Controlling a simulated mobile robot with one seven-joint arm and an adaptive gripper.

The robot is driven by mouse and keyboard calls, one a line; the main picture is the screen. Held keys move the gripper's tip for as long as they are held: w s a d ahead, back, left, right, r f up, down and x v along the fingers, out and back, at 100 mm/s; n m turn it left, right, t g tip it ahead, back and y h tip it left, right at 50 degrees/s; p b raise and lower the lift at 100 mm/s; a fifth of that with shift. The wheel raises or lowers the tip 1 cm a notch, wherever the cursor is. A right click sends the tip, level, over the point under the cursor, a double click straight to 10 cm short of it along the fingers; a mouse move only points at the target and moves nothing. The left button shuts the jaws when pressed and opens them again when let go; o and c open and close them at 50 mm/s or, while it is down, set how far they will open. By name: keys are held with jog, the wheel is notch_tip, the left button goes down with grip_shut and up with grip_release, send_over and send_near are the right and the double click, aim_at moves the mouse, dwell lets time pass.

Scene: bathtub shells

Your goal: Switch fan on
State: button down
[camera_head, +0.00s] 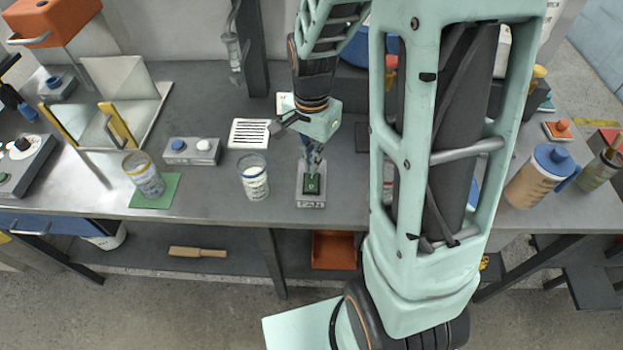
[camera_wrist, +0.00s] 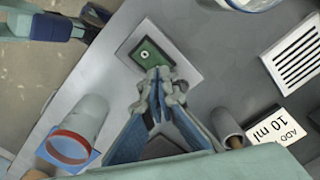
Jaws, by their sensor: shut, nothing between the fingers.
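A grey switch box (camera_head: 311,201) with a green rocker (camera_head: 312,184) sits near the front edge of the bench, in the middle of the head view. The green rocker, with a small pale round mark, also shows in the wrist view (camera_wrist: 147,52). My gripper (camera_head: 314,160) points down at the switch box from the back. Its fingertips (camera_wrist: 158,75) are together, empty, and overlap the near edge of the green rocker in the wrist view. I cannot tell whether they touch it. No fan is clearly visible; a white slotted panel (camera_head: 249,133) lies left of the gripper.
A glass with white contents (camera_head: 254,180) stands left of the switch box. Another glass (camera_head: 145,176) stands on a green square. In the wrist view an "ADD 10 ml" card (camera_wrist: 284,128) lies at right.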

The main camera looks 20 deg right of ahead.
jog(key=shift+f+b, duration=0.9)
jog(key=shift+f, duration=0.3)
dwell(0.4)
jog(key=shift+r+p, duration=2.8)
jog(key=shift+r, duration=0.8)
